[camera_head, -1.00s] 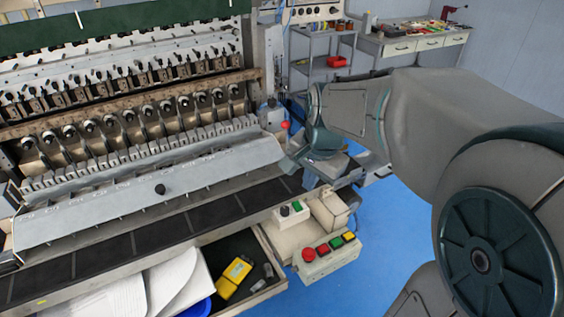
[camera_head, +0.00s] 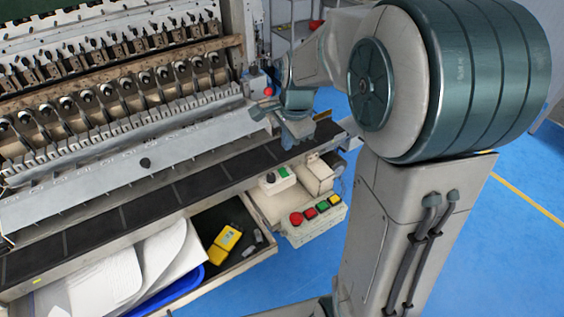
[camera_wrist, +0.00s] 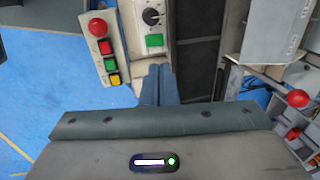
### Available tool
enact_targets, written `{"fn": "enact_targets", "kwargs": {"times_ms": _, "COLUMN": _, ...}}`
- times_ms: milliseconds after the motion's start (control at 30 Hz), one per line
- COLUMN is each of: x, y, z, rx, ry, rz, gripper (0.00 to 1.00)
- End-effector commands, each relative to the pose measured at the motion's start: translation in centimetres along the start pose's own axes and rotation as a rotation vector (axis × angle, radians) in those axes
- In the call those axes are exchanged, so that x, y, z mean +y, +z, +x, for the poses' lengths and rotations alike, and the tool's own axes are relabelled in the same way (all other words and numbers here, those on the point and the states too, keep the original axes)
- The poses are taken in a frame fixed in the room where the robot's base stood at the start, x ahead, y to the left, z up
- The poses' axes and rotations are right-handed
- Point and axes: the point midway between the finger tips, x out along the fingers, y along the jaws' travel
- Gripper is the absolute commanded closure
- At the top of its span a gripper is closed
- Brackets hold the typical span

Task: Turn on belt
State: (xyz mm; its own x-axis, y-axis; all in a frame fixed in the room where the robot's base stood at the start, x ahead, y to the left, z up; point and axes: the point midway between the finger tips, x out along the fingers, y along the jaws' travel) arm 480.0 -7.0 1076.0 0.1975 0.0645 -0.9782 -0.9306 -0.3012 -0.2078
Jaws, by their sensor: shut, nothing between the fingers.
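The black belt (camera_head: 142,201) runs along the front of the coil winder. At its right end is a small control box (camera_head: 273,184) with a black knob and a green button (camera_head: 283,172); in the wrist view the knob (camera_wrist: 151,17) and green button (camera_wrist: 155,40) lie just beyond my fingers. Beside it is a button box (camera_head: 316,222) with red, green and yellow buttons, also in the wrist view (camera_wrist: 103,47). My gripper (camera_head: 293,137) is above the belt's right end, behind the control box. In the wrist view its fingers (camera_wrist: 159,68) are together and empty.
A red knob (camera_head: 268,92) stands on the machine near my gripper; red knobs also show at right in the wrist view (camera_wrist: 298,98). An open drawer (camera_head: 262,256) holds a yellow device (camera_head: 225,243). Blue floor lies clear to the right.

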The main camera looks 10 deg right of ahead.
Motion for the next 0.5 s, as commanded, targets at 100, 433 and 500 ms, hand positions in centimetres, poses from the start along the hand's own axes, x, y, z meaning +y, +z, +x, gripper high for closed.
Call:
{"fn": "enact_targets", "kwargs": {"times_ms": 100, "x": 0.1, "y": 0.1, "z": 2.7, "rx": -0.003, "ry": 0.007, "rz": 0.0, "gripper": 1.0}}
{"fn": "enact_targets", "kwargs": {"times_ms": 433, "x": 0.1, "y": 0.0, "z": 8.4, "rx": -0.002, "ry": 0.004, "rz": -0.001, "gripper": 1.0}}
{"fn": "enact_targets", "kwargs": {"times_ms": 500, "x": 0.1, "y": 0.0, "z": 9.1, "rx": -0.001, "ry": 0.003, "rz": -0.001, "gripper": 1.0}}
